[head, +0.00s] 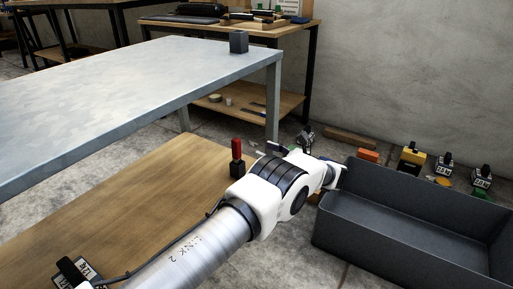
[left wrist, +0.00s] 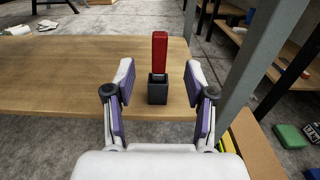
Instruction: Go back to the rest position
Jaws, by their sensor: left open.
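My left gripper (head: 269,152) is mostly hidden behind my white arm in the head view. In the left wrist view its two white and purple fingers (left wrist: 160,78) are spread wide, with nothing held between them. A red block-shaped piece (head: 236,149) stands upright in a small black holder (head: 237,169) on the wooden board. In the left wrist view the red piece (left wrist: 159,53) and holder (left wrist: 157,91) show beyond the gap between the fingers, near the board's edge. My right gripper is not in view.
A dark grey bin (head: 415,235) lies right of my arm, close to its wrist end. A metal table (head: 130,90) with a small dark block (head: 239,42) stands behind the wooden board (head: 150,195). Several small coloured items lie along the wall, including an orange block (head: 368,155).

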